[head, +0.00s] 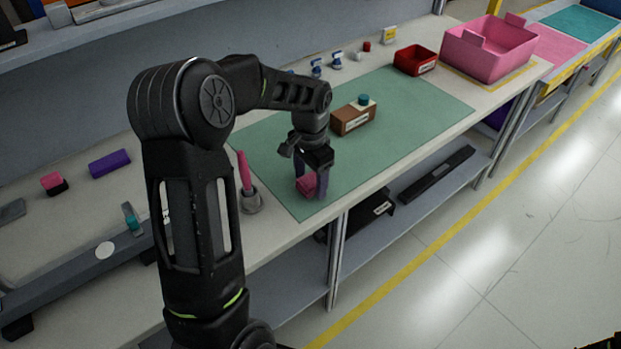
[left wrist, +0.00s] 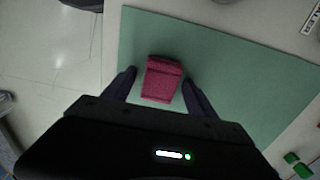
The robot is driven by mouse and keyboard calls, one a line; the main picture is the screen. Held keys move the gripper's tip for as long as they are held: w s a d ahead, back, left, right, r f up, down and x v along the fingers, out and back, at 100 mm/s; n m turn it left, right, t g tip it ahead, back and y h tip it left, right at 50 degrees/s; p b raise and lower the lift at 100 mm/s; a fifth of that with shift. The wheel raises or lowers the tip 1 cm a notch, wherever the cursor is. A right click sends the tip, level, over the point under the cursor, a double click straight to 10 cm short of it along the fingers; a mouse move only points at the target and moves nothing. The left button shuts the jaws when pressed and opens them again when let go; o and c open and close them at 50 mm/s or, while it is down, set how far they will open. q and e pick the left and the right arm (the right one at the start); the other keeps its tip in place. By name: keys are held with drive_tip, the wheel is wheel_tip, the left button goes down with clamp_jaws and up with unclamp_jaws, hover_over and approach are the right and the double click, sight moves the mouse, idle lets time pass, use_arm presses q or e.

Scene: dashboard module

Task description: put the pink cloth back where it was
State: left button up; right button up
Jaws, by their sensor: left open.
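The pink cloth (head: 308,185) is a small folded block near the front left corner of the green mat (head: 420,108). In the left wrist view the cloth (left wrist: 161,80) lies between the two fingers of my left gripper (left wrist: 158,80), with a gap visible at its sides. My left gripper (head: 310,178) is open and points down over the cloth in the head view. The gripper partly hides the cloth there. My right gripper is not in view.
A brown box (head: 352,118) with a teal knob stands on the mat. A grey holder (head: 250,201) with a pink stick stands just left of the mat. A red bin (head: 415,61) and a pink crate (head: 490,50) stand at the far right. The bench's front edge is close to the cloth.

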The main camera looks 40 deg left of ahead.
sight(311, 180)
use_arm(q)
wheel_tip(311, 180, up, 12)
drive_tip(key=shift+r, duration=0.15)
idle(0.4)
